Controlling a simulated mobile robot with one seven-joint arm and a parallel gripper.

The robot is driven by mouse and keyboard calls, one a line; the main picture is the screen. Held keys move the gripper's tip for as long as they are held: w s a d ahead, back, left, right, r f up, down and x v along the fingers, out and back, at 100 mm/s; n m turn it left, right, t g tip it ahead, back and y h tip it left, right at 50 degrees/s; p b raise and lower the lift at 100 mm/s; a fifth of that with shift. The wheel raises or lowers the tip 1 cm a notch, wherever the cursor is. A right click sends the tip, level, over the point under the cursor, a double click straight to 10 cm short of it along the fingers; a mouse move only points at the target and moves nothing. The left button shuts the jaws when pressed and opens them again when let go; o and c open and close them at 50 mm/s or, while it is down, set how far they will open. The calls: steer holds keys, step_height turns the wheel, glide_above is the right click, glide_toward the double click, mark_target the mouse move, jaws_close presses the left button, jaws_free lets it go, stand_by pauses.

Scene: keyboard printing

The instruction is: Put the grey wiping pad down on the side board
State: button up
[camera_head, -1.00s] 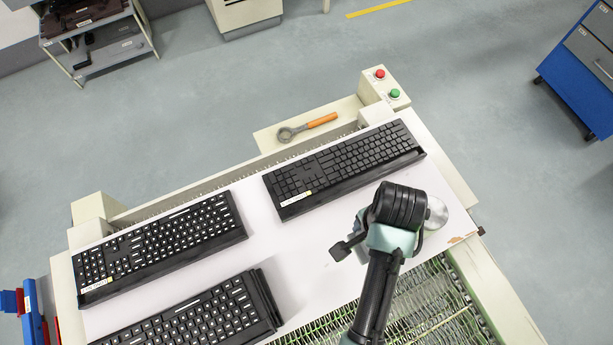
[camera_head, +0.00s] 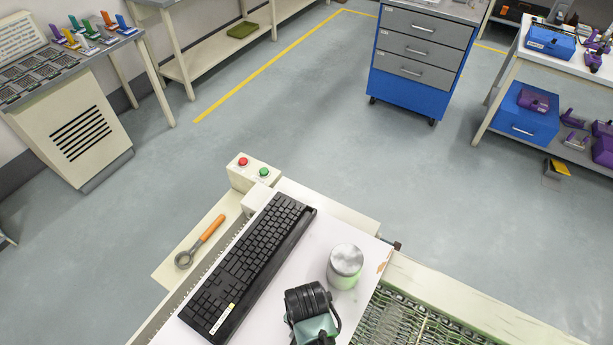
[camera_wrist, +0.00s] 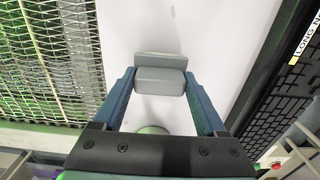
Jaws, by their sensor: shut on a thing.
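The grey wiping pad (camera_wrist: 160,78) is a small block with a wider plate at its far end. In the wrist view it sits between the two blue-green fingers of my gripper (camera_wrist: 162,88), which is shut on it. Pad and fingers are over the white tabletop; how high they are I cannot tell. In the head view my arm's wrist shows at the bottom middle, and the fingers and pad are hidden. A cream board (camera_head: 170,268) juts from the table's left side and looks like the side board. An orange-handled tool (camera_head: 203,240) lies on it.
A black keyboard (camera_head: 250,262) lies on the white tabletop (camera_head: 300,258), between my arm and the cream board. A box with red and green buttons (camera_head: 252,173) stands at the far corner. Wire mesh (camera_head: 395,325) is on the right. Floor beyond is clear up to a blue drawer cabinet (camera_head: 412,92).

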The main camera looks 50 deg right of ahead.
steer(key=shift+f, duration=0.5)
steer(key=o, duration=1.5)
steer(key=shift+f, duration=0.15)
